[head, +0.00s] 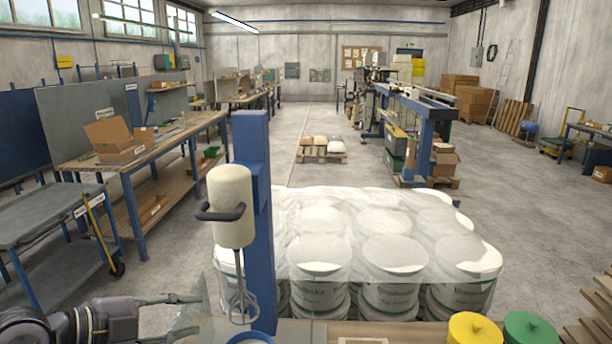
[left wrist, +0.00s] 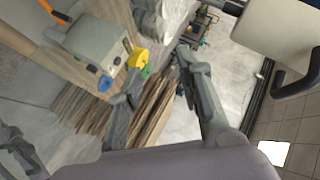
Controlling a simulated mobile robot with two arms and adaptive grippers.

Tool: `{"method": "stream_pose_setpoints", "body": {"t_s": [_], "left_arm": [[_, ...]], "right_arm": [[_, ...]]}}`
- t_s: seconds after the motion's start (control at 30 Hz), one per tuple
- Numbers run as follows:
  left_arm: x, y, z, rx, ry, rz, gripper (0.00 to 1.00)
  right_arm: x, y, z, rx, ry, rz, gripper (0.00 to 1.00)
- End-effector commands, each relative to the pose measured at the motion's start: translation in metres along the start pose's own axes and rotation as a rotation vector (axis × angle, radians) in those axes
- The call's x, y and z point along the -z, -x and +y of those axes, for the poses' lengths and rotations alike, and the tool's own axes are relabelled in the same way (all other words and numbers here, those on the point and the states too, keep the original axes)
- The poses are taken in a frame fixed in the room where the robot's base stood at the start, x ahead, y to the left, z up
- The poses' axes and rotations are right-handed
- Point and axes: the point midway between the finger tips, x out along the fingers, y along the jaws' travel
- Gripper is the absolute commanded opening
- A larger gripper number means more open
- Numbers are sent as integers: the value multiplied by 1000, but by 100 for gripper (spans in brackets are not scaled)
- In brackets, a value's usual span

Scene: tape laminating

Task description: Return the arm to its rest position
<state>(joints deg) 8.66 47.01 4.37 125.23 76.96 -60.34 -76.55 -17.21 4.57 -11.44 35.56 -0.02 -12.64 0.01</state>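My left gripper (head: 185,317) is at the lower left of the head view, left of the blue post. Its two dark fingers are spread apart. In the left wrist view its fingers (left wrist: 158,75) are also wide apart, and I see nothing held between them. Dark grey jointed parts (left wrist: 20,150) at the left edge of the left wrist view may belong to my right arm; its gripper's state cannot be made out. The head view does not show my right gripper.
A blue post (head: 253,215) carries a cream mixer (head: 231,205) with a whisk. Film-wrapped white buckets (head: 390,252) fill the middle. Yellow (head: 475,330) and green (head: 530,330) lids stand at lower right. A grey cart (head: 50,215) is at left. Open floor lies beyond.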

Motion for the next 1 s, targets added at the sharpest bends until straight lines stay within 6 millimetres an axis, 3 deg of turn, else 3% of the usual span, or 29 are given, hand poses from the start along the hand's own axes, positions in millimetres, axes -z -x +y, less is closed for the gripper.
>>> {"method": "stream_pose_setpoints", "body": {"t_s": [0.03, 0.2, 0.3, 0.4, 0.6, 0.8, 1.0], "left_arm": [[-5, -15, 40, -54, 107, -36, 33], [-18, -39, 167, -181, 513, -270, 33], [-20, -35, 226, -201, 742, -433, 33], [-17, -24, 268, -190, 925, -574, 33], [-10, 4, 326, -124, 1209, -817, 33], [-2, 33, 368, -27, 1428, -1032, 33], [-36, -2, 405, -52, 1415, -1040, 33]], "right_arm": [[0, 0, 0, 0, 0, 0, 0], [0, 0, 0, 1, 0, 0, 0], [0, 0, -1, 1, 0, 1, 0], [0, 0, -1, 1, 0, 1, 0], [0, 0, -1, 1, 0, 0, 0], [0, -1, -1, 1, 0, 1, 0], [-1, -4, -1, 1, 0, 0, 0]]}}
